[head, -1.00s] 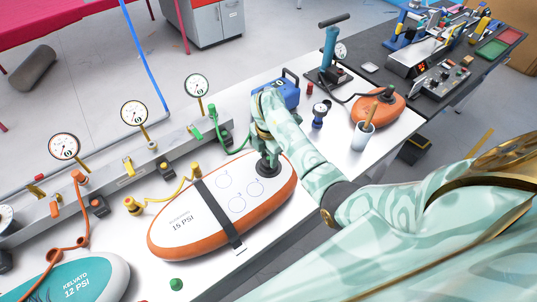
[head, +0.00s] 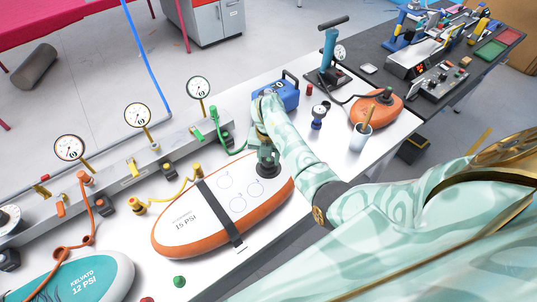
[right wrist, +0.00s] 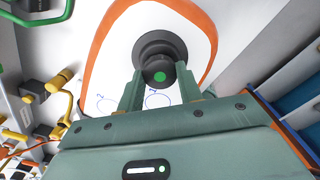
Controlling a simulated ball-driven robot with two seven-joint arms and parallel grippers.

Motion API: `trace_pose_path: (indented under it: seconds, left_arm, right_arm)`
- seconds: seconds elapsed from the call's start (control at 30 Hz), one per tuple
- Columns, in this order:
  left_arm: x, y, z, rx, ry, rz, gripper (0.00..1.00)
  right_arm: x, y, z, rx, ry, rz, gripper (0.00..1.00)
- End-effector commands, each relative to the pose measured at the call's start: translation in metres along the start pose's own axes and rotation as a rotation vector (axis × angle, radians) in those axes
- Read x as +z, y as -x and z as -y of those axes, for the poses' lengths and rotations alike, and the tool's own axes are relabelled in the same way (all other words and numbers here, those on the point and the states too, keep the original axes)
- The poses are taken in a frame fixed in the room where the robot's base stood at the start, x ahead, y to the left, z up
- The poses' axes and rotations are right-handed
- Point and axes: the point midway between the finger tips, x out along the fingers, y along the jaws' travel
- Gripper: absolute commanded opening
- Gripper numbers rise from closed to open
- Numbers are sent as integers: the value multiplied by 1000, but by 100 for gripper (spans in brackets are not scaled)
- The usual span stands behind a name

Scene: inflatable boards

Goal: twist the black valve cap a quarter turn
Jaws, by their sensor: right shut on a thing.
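The orange-rimmed white board (head: 187,244) marked 15 PSI lies on the white table, with a black strap across it. Its black round valve is at the board's far right end. In the right wrist view the black valve cap (right wrist: 158,63) carries a green dot and stands between the two fingers of my right gripper (right wrist: 160,80), which is shut on it. In the head view my right gripper (head: 266,153) points down onto the valve and partly hides the cap. My left gripper is not in view.
A teal board (head: 118,270) lies at lower left and a small orange board (head: 376,112) at the right, beside a cup (head: 361,137). Behind are a rail with gauges (head: 137,115), a blue box (head: 283,98) and a hand pump (head: 330,65). A green cap (head: 179,281) lies in front.

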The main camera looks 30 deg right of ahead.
Motion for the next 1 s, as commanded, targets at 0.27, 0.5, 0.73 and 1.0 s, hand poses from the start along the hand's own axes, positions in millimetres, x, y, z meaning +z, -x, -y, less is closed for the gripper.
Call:
trace_pose_path:
  seconds: [0.27,0.5,0.73,1.0]
  left_arm:
    - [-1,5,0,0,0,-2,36]
    - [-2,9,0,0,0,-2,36]
    - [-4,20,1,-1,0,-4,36]
    - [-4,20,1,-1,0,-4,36]
  right_arm:
    - [0,0,0,0,140,0,15]
    - [0,1,0,0,210,0,15]
    - [0,2,0,0,513,0,15]
    - [1,0,0,-1,574,2,15]
